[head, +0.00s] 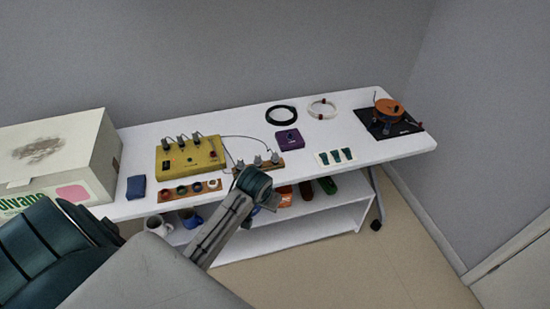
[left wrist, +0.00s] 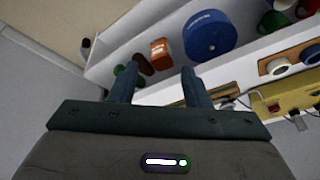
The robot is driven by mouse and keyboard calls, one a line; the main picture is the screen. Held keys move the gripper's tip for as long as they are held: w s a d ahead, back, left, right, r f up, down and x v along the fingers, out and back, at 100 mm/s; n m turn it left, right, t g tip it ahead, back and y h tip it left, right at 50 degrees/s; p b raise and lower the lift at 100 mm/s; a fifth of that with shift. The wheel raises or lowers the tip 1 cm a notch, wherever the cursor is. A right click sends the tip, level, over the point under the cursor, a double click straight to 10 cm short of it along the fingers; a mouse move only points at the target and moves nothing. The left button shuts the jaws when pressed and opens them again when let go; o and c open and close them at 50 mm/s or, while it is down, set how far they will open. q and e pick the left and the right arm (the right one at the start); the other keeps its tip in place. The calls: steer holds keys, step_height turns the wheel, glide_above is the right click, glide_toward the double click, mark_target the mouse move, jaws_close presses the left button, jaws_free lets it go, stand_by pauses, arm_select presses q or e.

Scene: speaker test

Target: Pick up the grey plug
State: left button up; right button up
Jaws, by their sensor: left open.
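Several grey plugs are in the head view. Some stand along the back of the yellow box (head: 205,156), such as one grey plug (head: 182,140). Others stand in a row on a brown strip, such as another grey plug (head: 275,158). Thin dark cables run near them. My left arm reaches in front of the table's front edge, just before the brown strip; its fingers are hard to make out there. In the left wrist view my left gripper (left wrist: 158,72) is open with nothing between its fingers. The yellow box (left wrist: 292,98) is at that view's right edge. My right gripper is not in view.
The white table (head: 225,122) also bears a large carton (head: 100,150), a purple box (head: 289,140), two cable coils, a pale card with green pieces (head: 336,156) and a black mat (head: 368,118). Mugs and a blue round thing (left wrist: 212,36) are on the shelf below.

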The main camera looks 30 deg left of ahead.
mark_target(275, 152)
arm_select(q)
steer(key=w+a+r+n, duration=0.2)
steer(key=w+a+r, duration=0.2)
steer(key=w, duration=0.4)
steer(key=w+a+r+n, duration=0.2)
steer(key=w+a+r, duration=0.25)
steer(key=w, duration=0.45)
steer(key=x, duration=0.2)
steer(key=p+x, duration=0.1)
steer(key=x, duration=0.2)
steer(key=shift+w+d, duration=0.2)
steer(key=shift+w, duration=0.1)
steer(key=shift+w+f+p, duration=0.15)
steer(key=shift+f+p, duration=0.25)
steer(key=shift+f, duration=0.2)
steer(key=x, duration=0.4)
steer(key=shift+a+p, duration=0.1)
steer(key=shift+p, duration=0.3)
steer(key=c, duration=0.8)
